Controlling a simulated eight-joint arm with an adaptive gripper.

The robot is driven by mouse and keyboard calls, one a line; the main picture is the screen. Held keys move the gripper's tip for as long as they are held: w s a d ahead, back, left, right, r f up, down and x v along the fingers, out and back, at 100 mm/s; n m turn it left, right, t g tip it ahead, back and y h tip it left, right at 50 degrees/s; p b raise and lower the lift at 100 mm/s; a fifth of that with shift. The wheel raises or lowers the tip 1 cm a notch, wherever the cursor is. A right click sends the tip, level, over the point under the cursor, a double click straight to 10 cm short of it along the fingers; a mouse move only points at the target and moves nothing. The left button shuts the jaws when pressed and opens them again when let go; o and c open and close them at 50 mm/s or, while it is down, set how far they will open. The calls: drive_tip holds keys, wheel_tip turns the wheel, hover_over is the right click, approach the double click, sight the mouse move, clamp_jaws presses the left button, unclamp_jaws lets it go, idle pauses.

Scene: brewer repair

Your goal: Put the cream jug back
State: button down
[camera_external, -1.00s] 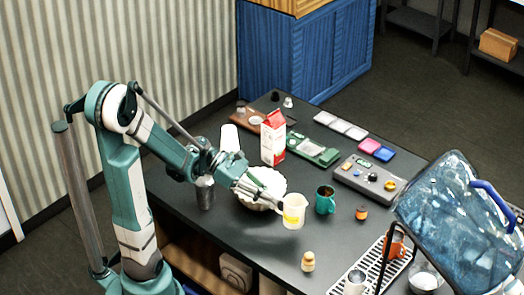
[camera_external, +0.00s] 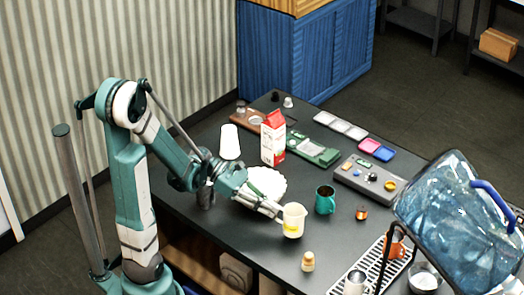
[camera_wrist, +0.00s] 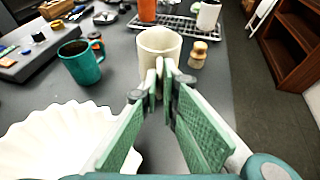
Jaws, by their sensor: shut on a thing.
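The cream jug (camera_external: 293,222) is a pale cream cup with a yellow patch low on its side. It is near the middle of the dark table and looks close to upright. My gripper (camera_external: 279,216) reaches it from the left and is shut on its near side. In the wrist view the jug (camera_wrist: 160,43) stands straight ahead of the green fingers, whose tips (camera_wrist: 160,72) meet at its near side. I cannot tell whether the jug's base touches the table.
A teal mug (camera_external: 325,203) stands right of the jug, and a small wooden-topped shaker (camera_external: 308,262) stands in front. A white fluted bowl (camera_external: 267,184) lies behind my gripper.

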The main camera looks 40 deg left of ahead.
drive_tip(key=shift+f+b, duration=0.35)
drive_tip(key=shift+f, duration=0.95)
drive_tip(key=shift+f, duration=0.2)
drive_tip(key=c, duration=2.6)
unclamp_jaws()
drive_tip(key=shift+p+v, duration=0.85)
drive_tip(key=shift+v, duration=3)
